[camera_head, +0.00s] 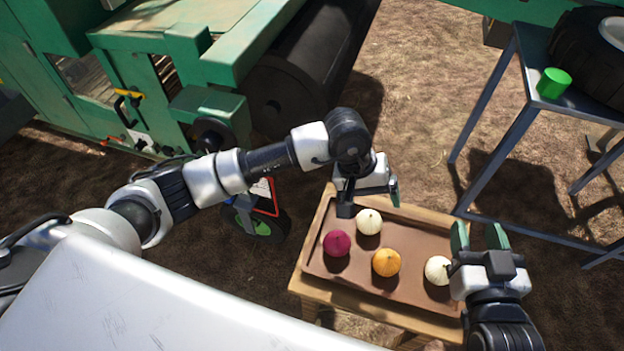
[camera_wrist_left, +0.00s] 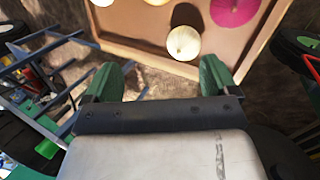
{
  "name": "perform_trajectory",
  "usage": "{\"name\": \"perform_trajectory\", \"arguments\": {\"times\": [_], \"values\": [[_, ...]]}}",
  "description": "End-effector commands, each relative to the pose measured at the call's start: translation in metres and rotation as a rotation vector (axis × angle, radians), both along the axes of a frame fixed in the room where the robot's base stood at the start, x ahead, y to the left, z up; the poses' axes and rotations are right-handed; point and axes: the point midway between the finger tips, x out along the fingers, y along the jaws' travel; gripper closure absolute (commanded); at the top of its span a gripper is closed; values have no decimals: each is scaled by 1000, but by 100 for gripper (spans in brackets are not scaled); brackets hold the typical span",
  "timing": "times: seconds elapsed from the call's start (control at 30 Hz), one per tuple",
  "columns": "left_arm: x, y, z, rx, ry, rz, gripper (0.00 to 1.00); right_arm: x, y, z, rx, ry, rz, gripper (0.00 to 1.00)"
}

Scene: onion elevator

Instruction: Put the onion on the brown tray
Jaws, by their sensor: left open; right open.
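The brown tray (camera_head: 405,237) lies on a small wooden table and bears several onions. A white onion (camera_head: 369,222) sits near its far left edge, a purple onion (camera_head: 337,243) at the left, an orange onion (camera_head: 386,262) near the middle, and another white onion (camera_head: 438,270) at the right. My left gripper (camera_head: 370,194) is open above the tray's far edge, close to the far white onion. In the left wrist view this onion (camera_wrist_left: 184,43) shows beyond the open, empty fingers (camera_wrist_left: 160,78). My right gripper (camera_head: 480,238) is open beside the right white onion, partly covering the tray.
The wooden table (camera_head: 312,288) stands on bare ground. A metal table (camera_head: 527,45) with a green cup (camera_head: 553,83) and a black tire (camera_head: 590,55) is at the upper right. A green machine with a dark roller (camera_head: 310,75) fills the upper left. A wheel (camera_head: 262,226) stands left of the tray.

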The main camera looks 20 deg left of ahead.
Motion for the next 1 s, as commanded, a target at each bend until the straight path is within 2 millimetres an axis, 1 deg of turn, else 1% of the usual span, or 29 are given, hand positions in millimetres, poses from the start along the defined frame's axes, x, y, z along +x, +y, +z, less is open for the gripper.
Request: {"name": "perform_trajectory", "arguments": {"times": [0.03,0.07,0.1,0.13,0.17,0.2,0.23,0.27,0.3,0.33,0.37,0.4,0.47,0.5,0.57,0.6,0.7,0.8,0.83,0.9,1.0], "values": [[-21,-22,4,-129,89,49,12,0,0,0,0,-1,0,52],[-34,-37,11,-231,165,96,12,0,0,0,0,-1,0,52],[-53,-57,27,-385,297,174,12,0,0,0,0,-1,0,52],[-67,-71,42,-507,416,243,12,0,0,0,0,-1,0,52],[-78,-81,61,-629,555,318,12,0,0,0,0,-1,0,52],[-89,-89,89,-787,760,421,12,0,0,0,0,-2,0,52],[-93,-91,111,-897,928,497,12,0,0,0,0,-2,0,52],[-95,-88,131,-997,1104,571,12,0,0,0,0,-2,0,52],[-92,-78,156,-1116,1349,665,12,0,0,0,0,-2,0,52],[-88,-68,171,-1194,1543,727,12,0,0,0,0,-2,0,52],[-83,-54,183,-1261,1746,783,12,0,0,0,0,-2,0,52],[-74,-33,194,-1337,2025,845,12,0,0,0,0,-2,0,52],[-60,4,198,-1412,2463,902,12,0,0,0,1,-3,0,52],[-53,28,194,1345,-2593,-851,12,0,0,1,1,-3,0,52],[-46,62,177,1056,-2376,-643,12,0,0,1,1,-3,0,52],[-46,82,164,893,-2238,-515,12,0,0,1,1,-3,0,52],[-54,115,129,579,-1932,-256,12,0,0,1,1,-3,0,52],[-67,131,105,389,-1719,-91,12,0,0,1,2,-3,0,52],[-70,134,100,353,-1676,-57,12,0,0,1,2,-3,0,52],[-75,137,93,296,-1608,-7,12,0,0,1,2,-3,0,52],[-77,138,89,269,-1576,17,12,0,0,1,2,-3,0,52]]}}
